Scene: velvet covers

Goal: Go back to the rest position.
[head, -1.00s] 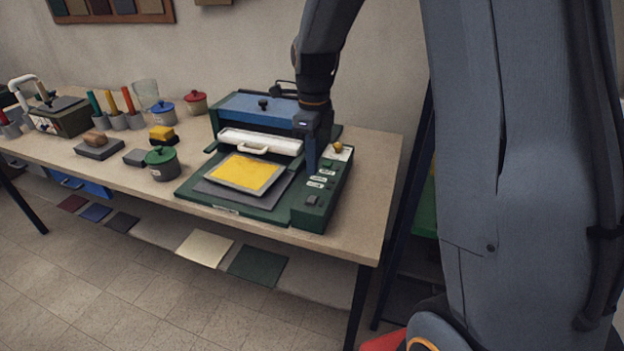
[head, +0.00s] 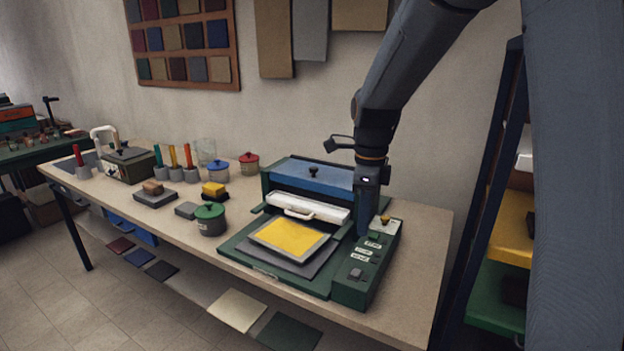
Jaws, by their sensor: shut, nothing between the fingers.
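A green lidded pot (head: 210,220) stands left of the press. Blue (head: 218,172) and red (head: 249,164) pots, coloured sticks in cups (head: 175,172) and small blocks stand further left. A dark rack (head: 478,190) stands right of the table. Floor at front left is clear.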

